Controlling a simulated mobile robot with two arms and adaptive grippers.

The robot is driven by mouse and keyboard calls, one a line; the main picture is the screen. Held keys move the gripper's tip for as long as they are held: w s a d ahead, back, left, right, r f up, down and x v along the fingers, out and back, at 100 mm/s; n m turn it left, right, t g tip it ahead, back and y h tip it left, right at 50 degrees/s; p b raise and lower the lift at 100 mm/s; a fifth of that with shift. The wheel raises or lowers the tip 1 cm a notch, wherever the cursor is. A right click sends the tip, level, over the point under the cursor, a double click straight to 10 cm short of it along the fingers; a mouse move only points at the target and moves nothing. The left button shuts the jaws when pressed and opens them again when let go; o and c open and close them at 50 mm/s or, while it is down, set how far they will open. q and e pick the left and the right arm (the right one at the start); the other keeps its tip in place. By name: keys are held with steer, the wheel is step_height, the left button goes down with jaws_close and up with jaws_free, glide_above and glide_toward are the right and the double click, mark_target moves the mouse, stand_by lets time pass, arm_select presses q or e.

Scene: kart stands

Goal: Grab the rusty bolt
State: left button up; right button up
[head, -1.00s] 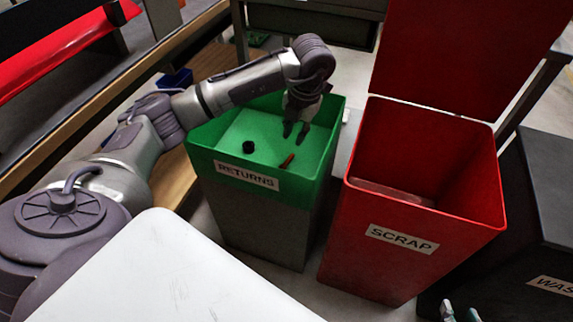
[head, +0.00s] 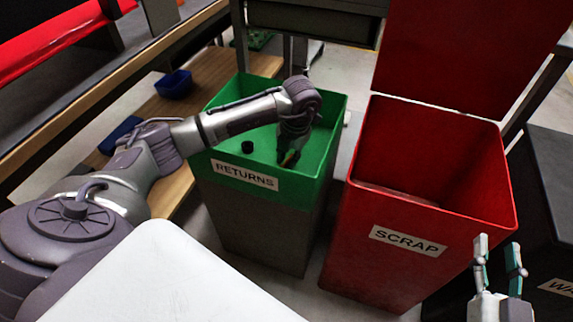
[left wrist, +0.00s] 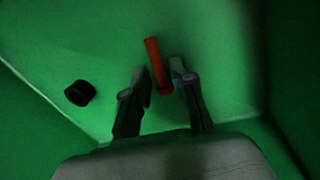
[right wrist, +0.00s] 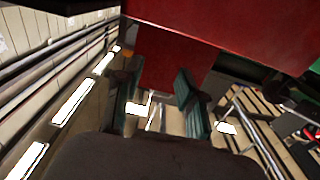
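The rusty bolt (left wrist: 158,65) is an orange-red rod with a wider head, lying on the floor of the green RETURNS bin (head: 230,168). My left gripper (left wrist: 160,88) is down inside that bin with its fingers apart, one on each side of the bolt. The right-hand finger is very close to the bolt; I cannot tell whether it touches. In the head view the left gripper (head: 289,158) mostly hides the bolt. My right gripper (head: 498,250) is at the lower right, in front of the red bin, open and empty; its fingers also show in the right wrist view (right wrist: 160,100).
A small black nut-like piece (left wrist: 80,93) lies in the green bin, left of the bolt. The open red SCRAP bin (head: 430,195) stands to the right, with a black bin (head: 550,200) beyond. A blue tray (head: 174,85) sits on the wooden shelf at the left.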

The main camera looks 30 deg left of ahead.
arm_select(q)
steer(key=shift+f, duration=0.1)
jaws_close()
stand_by(0.3)
